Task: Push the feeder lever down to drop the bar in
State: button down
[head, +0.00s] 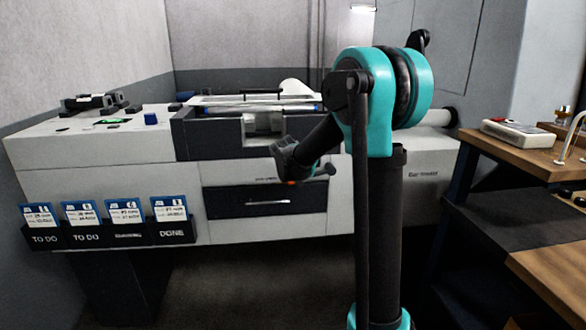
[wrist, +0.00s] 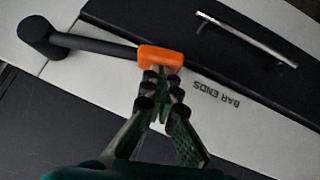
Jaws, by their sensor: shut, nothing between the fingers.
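The feeder lever is a dark arm (wrist: 95,42) with a round black hub (wrist: 38,37) at one end and an orange tip (wrist: 160,58) at the other. In the head view, the orange tip (head: 291,183) shows small below my gripper, on the front of the lathe. My gripper (wrist: 160,88) is shut and empty, with its fingertips right at the orange tip. I cannot tell whether they touch it. In the head view, my gripper (head: 287,155) partly covers the lever. No bar can be made out for certain.
A dark drawer with a silver handle (wrist: 245,38) and a "BAR ENDS" label (wrist: 215,95) is close by. Card holders (head: 105,234) hang on the machine's left front. A wooden bench (head: 530,150) with a white device (head: 516,133) stands at right.

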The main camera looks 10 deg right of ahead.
jog(key=shift+f, duration=1)
jog(key=shift+s+f, duration=0.1)
